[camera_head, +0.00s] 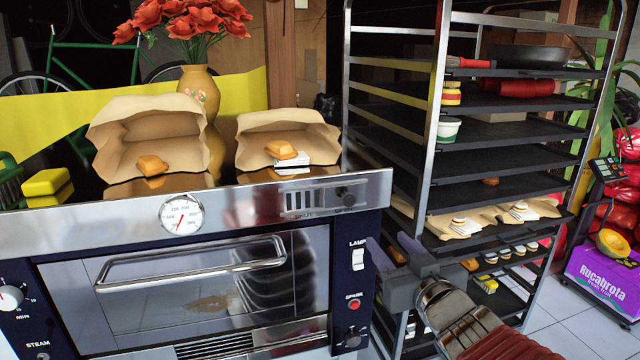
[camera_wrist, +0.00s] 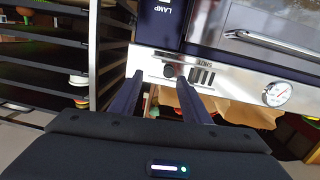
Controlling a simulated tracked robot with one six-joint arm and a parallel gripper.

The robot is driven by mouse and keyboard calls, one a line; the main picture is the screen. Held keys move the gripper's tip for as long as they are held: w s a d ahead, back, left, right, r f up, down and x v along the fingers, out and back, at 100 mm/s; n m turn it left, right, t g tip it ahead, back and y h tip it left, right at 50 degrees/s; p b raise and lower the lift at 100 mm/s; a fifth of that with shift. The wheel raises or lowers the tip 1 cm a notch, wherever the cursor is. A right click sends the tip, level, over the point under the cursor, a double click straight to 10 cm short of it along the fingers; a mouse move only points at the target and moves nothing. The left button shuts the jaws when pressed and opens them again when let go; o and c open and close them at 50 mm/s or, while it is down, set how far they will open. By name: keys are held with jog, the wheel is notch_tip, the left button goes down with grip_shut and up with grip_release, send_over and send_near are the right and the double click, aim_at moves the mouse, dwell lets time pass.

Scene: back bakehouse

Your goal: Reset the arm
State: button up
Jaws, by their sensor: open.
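My gripper (camera_head: 390,251) is in front of the right end of the oven, beside the tray rack, in the head view. Its two dark fingers stand apart with nothing between them. In the wrist view my gripper (camera_wrist: 155,100) is also open and empty, its fingers pointing toward the oven's steel top panel. The oven (camera_head: 200,290) has a closed glass door with a steel handle, a round dial and a lamp switch. The wrist view shows the oven (camera_wrist: 285,50) upside down, with the dial at the right.
Two open paper bags (camera_head: 120,125) with bread pieces and a flower vase (camera_head: 205,90) stand on the oven. A tall rack (camera_head: 436,120) with several dark trays stands close on the right. A purple box (camera_head: 602,280) sits on the tiled floor (camera_head: 565,335) at far right.

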jog(key=s+d+f+m+g+h, duration=0.2)
jog(key=s+d+f+g+h, duration=0.15)
jog(key=f, duration=0.25)
jog(key=s+d+f+m+g+h, duration=0.1)
jog(key=s+d+f+g+h, duration=0.1)
jog(key=s+d+f+g, duration=0.25)
jog(key=s+a+g+y, duration=0.2)
jog(key=s+a, duration=0.6)
jog(key=s, duration=0.6)
jog(key=shift+a+f+g, duration=0.4)
jog(key=shift+g, duration=0.2)
jog(key=shift+y, duration=0.25)
jog(key=shift+c, duration=0.3)
dwell(0.3)
